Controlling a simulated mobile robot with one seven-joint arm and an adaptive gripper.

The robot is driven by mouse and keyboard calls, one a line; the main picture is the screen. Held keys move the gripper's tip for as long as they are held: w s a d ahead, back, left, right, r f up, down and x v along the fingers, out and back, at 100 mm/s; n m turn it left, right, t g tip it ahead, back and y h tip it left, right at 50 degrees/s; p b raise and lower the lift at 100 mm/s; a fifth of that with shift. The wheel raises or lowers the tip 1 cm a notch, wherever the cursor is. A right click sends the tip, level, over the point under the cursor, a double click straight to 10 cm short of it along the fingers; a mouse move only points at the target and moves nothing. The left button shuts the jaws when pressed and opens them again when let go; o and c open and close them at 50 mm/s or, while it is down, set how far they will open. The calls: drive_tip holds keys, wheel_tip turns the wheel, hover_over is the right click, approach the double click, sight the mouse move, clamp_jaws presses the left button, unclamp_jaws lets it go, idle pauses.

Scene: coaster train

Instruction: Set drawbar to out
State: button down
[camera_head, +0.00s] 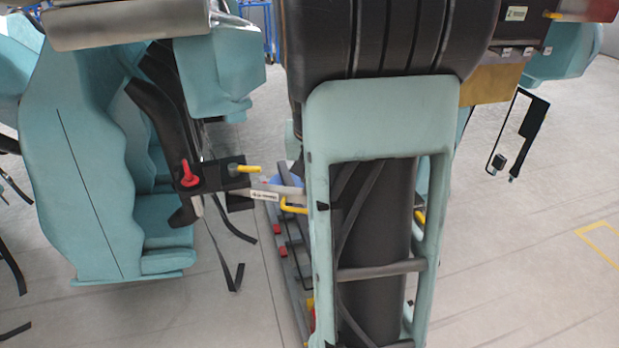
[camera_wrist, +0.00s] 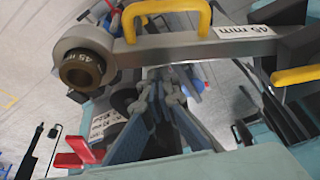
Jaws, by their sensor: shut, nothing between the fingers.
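The drawbar is a grey bar with a round eye; in the wrist view its bar (camera_wrist: 180,52) crosses the upper part, with a bushed eye (camera_wrist: 82,68) at the left and a "45 mm" label at the right. A yellow handle (camera_wrist: 165,8) rises from it. In the head view a labelled grey bar (camera_head: 272,194) shows between the seats, partly hidden by the middle seat. My gripper (camera_wrist: 159,78) shows in the wrist view as two converging fingers just below the bar. It looks shut and empty; contact with the bar cannot be told. I cannot make it out in the head view.
A teal and black seat (camera_head: 382,115) fills the middle of the head view. Another teal seat (camera_head: 75,180) stands at the left. A black plate with a red knob (camera_head: 189,175) lies between them. Floor (camera_head: 520,260) is open at the right.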

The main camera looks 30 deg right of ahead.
drive_tip(key=shift+s+a+b, duration=0.35)
drive_tip(key=shift+s+a, duration=1.05)
drive_tip(key=shift+s, duration=0.05)
